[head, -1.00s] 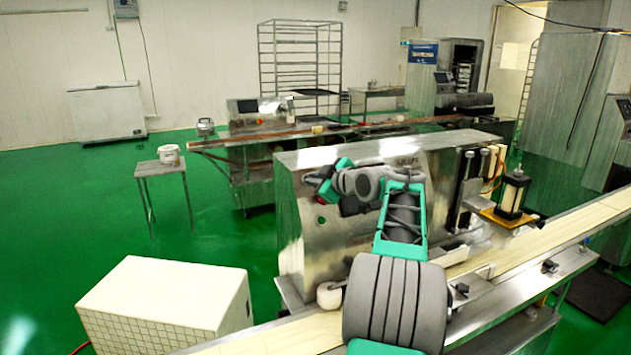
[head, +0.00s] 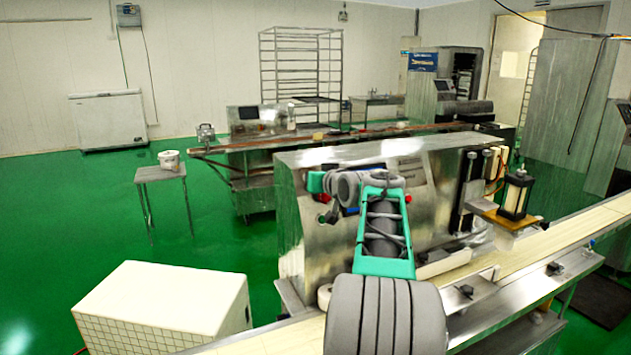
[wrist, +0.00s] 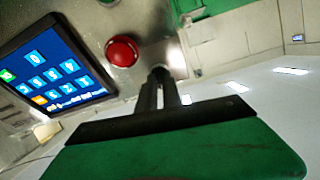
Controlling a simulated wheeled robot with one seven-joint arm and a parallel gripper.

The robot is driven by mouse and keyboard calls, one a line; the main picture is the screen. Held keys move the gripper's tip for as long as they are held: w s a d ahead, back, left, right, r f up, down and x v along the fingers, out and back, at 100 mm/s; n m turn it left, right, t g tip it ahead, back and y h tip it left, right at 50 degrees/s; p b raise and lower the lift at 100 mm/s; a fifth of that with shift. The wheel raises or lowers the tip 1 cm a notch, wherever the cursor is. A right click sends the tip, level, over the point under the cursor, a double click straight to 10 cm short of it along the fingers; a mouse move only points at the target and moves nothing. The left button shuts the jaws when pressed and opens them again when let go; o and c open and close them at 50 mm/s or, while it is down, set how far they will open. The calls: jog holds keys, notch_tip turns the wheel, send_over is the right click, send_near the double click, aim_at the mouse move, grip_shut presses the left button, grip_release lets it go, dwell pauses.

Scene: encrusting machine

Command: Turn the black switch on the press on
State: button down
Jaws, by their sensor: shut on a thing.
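The press (head: 300,250) is the steel machine in front of me in the head view. My gripper (wrist: 164,84) is at its control panel, with both dark fingers close together in the wrist view. They are shut on the black switch (wrist: 159,72), a small dark knob at the fingertips, mostly hidden by them. Which way the switch is turned cannot be told. In the head view, my arm and wrist cover much of the panel and the switch.
A red button (wrist: 122,51) sits just left of my fingertips in the wrist view. A lit touch screen (wrist: 52,75) with blue keys is further left. A conveyor belt (head: 575,232) runs along the press front. A white tiled box (head: 160,305) stands at the left.

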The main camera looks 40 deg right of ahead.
jog(key=m, duration=0.2)
jog(key=m+h, duration=0.1)
jog(key=m, duration=0.2)
jog(key=shift+a+r+g, duration=0.15)
jog(key=shift+g, duration=0.15)
jog(key=shift+m+g+h+p, duration=0.3)
jog(key=shift+m+h+p, duration=0.15)
jog(key=shift+m, duration=1.25)
jog(key=c, duration=1.5)
grip_release()
jog(key=b+v, duration=0.1)
jog(key=v, duration=0.6)
jog(key=shift+s+a+r+b, duration=0.1)
jog(key=shift+s+b, duration=0.2)
